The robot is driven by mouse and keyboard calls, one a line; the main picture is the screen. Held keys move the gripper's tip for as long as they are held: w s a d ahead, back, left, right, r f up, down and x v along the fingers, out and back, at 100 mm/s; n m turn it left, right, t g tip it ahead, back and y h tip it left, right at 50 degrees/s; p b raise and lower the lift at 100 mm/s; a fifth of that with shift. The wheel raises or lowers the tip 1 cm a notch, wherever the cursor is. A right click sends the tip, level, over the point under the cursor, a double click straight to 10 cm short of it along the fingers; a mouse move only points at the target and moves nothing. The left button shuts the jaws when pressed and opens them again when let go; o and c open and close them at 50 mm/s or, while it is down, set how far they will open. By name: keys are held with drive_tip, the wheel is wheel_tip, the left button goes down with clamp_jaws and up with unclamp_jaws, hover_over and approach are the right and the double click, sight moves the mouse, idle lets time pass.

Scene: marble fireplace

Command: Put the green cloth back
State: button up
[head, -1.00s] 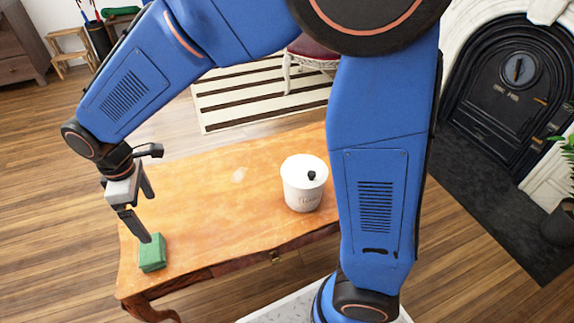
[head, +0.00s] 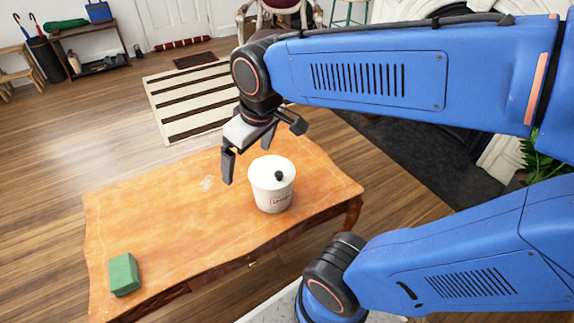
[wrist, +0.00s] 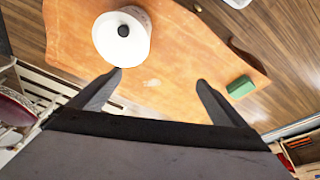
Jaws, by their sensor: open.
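The green cloth (head: 124,274) looks like a small folded block and lies flat at the left front corner of the wooden table (head: 165,225). In the wrist view the cloth (wrist: 240,87) is at the right, beyond the right finger. My gripper (head: 247,165) is open and empty above the table, just left of and behind a white lidded canister (head: 272,190), well away from the cloth. In the wrist view nothing is between the fingertips of my gripper (wrist: 160,78). The canister (wrist: 120,48) shows its black lid knob in that view, at the upper left.
A pale smudge (head: 207,183) marks the tabletop. A striped rug (head: 190,98) lies behind the table. A shelf (head: 88,50) with a green roll (head: 65,25) stands at the back left. The tabletop between cloth and canister is clear.

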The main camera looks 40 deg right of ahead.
drive_tip(key=s+d+f+m+t, duration=0.1)
drive_tip(key=s+d+m, duration=0.3)
drive_tip(key=s+d, duration=0.2)
drive_tip(key=shift+s+h, duration=0.4)
drive_tip(key=shift+s, duration=0.05)
drive_tip(key=shift+d, duration=0.1)
idle(0.8)
